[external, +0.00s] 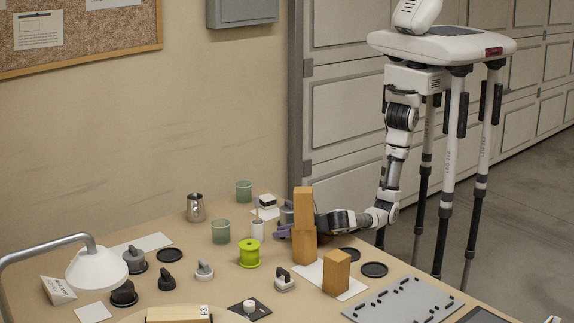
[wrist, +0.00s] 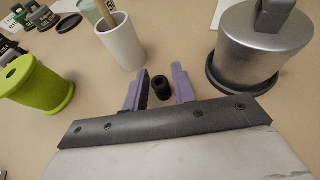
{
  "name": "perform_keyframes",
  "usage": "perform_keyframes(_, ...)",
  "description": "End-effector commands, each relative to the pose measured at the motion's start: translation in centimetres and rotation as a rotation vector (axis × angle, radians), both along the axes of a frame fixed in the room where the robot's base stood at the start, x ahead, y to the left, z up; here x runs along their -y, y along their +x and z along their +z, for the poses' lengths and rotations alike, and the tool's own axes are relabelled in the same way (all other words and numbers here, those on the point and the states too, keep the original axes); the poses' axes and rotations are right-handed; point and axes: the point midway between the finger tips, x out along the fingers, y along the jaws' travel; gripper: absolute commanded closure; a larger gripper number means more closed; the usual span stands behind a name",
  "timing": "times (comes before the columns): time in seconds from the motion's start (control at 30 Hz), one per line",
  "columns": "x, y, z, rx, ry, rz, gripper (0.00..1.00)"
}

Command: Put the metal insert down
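The metal insert appears to be the small dark ribbed cylinder with a hole in its top (wrist: 161,88). It stands upright between the two purple fingers of my gripper (wrist: 160,82) and looks set on the tabletop. A narrow gap shows on each side of it, so the fingers look open and not closed on it. The insert cannot be made out there.
In the wrist view a metal canister (wrist: 262,45) stands on a black disc close to the right finger. A white cup (wrist: 120,42) is beyond the left finger, and a lime green spool (wrist: 36,82) is farther left. Bare tabletop lies around the insert.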

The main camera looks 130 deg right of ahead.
Motion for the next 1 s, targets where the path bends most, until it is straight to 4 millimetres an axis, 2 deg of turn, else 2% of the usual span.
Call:
perform_keyframes(0.1, 0.0, -0.1, -0.5, -0.01, 0.002, -0.001, 0.62)
perform_keyframes(0.33, 0.0, -0.2, -0.6, -0.013, 0.002, -0.001, 0.62)
perform_keyframes(0.47, 0.0, -0.2, 0.0, -0.014, 0.002, -0.002, 0.62)
perform_keyframes(0.57, -1.5, -0.8, -0.1, -0.009, 0.002, 0.005, 0.62)
perform_keyframes(0.67, -2.8, -1.5, 1.3, -0.004, 0.004, 0.002, 0.62)
perform_keyframes(0.8, -2.5, -1.4, 4.5, -0.001, 0.004, 0.0, 0.62)
perform_keyframes(1.0, -2.5, -1.4, 7.4, -0.004, 0.002, -0.001, 0.62)
